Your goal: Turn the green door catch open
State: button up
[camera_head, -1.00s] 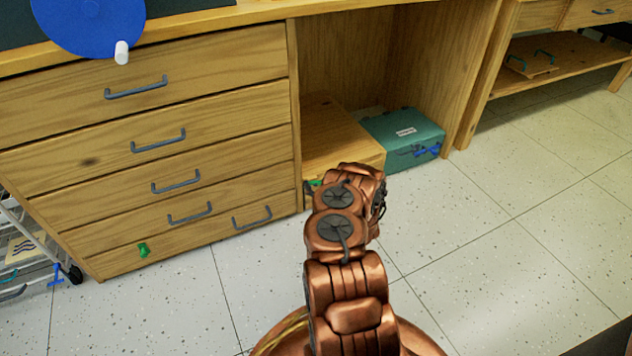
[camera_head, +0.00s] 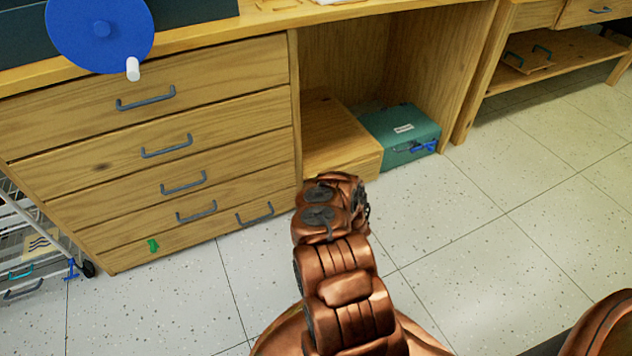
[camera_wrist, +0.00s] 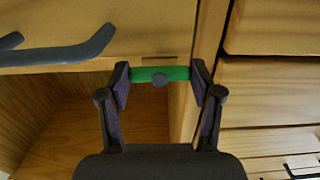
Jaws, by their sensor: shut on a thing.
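In the wrist view a green door catch (camera_wrist: 175,73) lies level across a wooden surface, with a round grey pivot at its middle. My gripper (camera_wrist: 160,77) is shut on it, one dark fingertip at each end of the bar. In the head view the gripper and this catch are hidden behind my copper-coloured arm, in front of the cabinet by the low wooden box (camera_head: 336,138). Another small green catch (camera_head: 153,245) shows at the lower left of the drawer cabinet (camera_head: 60,185).
A teal case (camera_head: 402,133) with a blue latch sits in the open bay right of the low box. Several drawer handles (camera_head: 183,183) stick out from the cabinet front. A wire trolley (camera_head: 30,225) stands at the left. The tiled floor (camera_head: 480,235) at the right is clear.

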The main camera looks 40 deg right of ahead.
jog(key=o, duration=0.9)
jog(key=shift+c, duration=0.2)
jog(key=v, duration=1.2)
jog(key=shift+w+a, duration=0.1)
